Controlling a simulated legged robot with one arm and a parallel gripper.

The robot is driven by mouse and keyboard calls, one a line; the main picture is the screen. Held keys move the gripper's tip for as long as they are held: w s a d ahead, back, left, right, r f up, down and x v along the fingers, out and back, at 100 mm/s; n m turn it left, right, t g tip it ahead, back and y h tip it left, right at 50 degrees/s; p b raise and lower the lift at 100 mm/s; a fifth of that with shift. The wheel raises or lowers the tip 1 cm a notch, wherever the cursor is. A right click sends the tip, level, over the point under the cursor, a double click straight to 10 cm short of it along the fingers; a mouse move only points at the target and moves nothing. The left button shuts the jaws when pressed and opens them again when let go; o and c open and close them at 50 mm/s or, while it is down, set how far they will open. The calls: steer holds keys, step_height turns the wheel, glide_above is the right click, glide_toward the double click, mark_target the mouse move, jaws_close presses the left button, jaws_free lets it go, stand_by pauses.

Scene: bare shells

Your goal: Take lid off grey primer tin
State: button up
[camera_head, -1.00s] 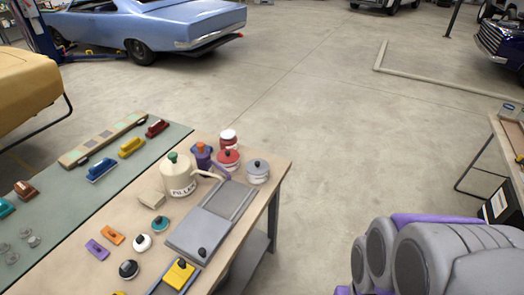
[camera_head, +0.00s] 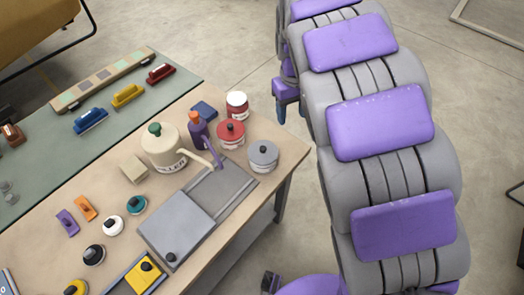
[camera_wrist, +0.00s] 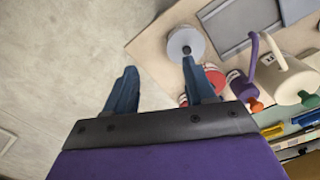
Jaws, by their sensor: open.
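The grey primer tin (camera_head: 263,155) stands near the right corner of the wooden table in the head view. Its grey lid with a dark knob is on it. In the wrist view the grey tin (camera_wrist: 186,42) is at the upper middle, close to the tip of my right-hand finger. My gripper (camera_wrist: 159,66) is open and empty, with two blue fingers spread apart. The tin lies at the right finger, not centred between the two. In the head view my gripper (camera_head: 282,110) is partly hidden by my arm, just beyond the table's right corner.
A cream filler pot (camera_head: 163,150) is further left. A grey tray (camera_head: 225,190) lies in front. Open floor is beyond the table edge.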

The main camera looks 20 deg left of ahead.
steer(key=w+a+f+n, duration=0.2)
steer(key=a+f, duration=0.1)
steer(key=a, duration=0.5)
steer(key=b, duration=0.3)
glide_above(263, 147)
step_height(263, 147, down, 12)
steer(key=shift+s+f, duration=0.1)
steer(key=shift+s, duration=0.05)
steer(key=shift+n, duration=0.3)
steer(key=shift+f+b, duration=1)
steer(key=shift+f, duration=1.9)
jaws_close()
